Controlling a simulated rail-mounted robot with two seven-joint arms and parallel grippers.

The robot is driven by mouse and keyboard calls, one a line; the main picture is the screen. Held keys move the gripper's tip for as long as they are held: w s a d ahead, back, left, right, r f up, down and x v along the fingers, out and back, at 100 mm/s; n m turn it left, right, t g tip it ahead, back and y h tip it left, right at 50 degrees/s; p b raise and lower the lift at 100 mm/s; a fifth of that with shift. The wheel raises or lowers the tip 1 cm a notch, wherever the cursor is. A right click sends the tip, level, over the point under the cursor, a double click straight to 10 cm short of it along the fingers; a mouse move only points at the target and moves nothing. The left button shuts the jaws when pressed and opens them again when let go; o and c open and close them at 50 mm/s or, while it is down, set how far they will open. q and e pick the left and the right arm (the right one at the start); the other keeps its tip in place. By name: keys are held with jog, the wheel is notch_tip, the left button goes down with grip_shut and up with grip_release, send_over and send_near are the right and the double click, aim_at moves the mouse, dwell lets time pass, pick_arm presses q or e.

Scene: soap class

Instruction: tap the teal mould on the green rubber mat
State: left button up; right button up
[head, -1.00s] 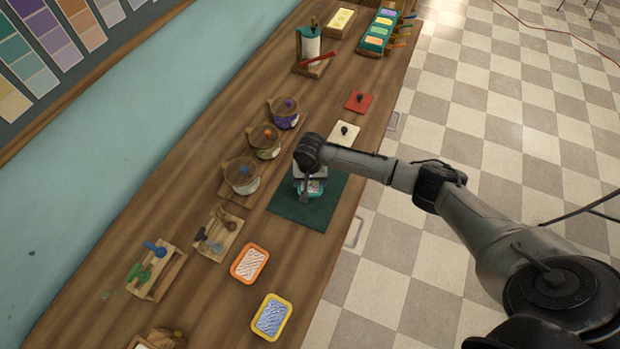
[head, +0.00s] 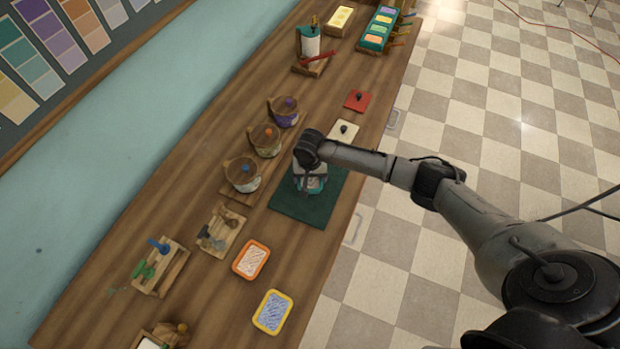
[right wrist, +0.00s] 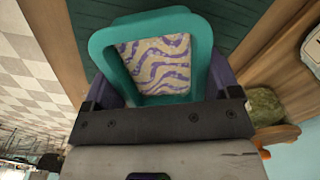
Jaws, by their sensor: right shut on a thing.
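The teal mould (head: 316,187) is in my right gripper (head: 310,177), over the green rubber mat (head: 300,210) on the bench. In the right wrist view the mould's teal rim (right wrist: 104,52) frames a cream filling with wavy purple swirls. The right gripper (right wrist: 162,80) is shut on the mould, with a finger at each side. The mat shows as dark green (right wrist: 236,20) behind the mould in that view. I cannot tell whether the mould touches the mat. My left gripper is not in view.
Three lidded pots (head: 265,139) stand left of the mat. An orange mould (head: 251,259) and a yellow mould (head: 273,311) lie nearer. A cream plate with a black knob (head: 345,131) and a red one (head: 358,100) lie beyond the mat. Wooden racks (head: 160,266) stand at left.

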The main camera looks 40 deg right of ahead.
aim_at(310, 180)
notch_tip(310, 180, down, 4)
jog(key=shift+f+b, duration=0.1)
jog(key=shift+b, duration=0.8)
jog(key=shift+r, duration=0.25)
jog(key=shift+c, duration=0.5)
jog(key=shift+r+p, duration=0.1)
jog(key=shift+p, duration=0.25)
notch_tip(310, 180, up, 3)
jog(key=p, duration=0.4)
jog(key=shift+r+p, duration=0.2)
jog(key=shift+p, duration=0.15)
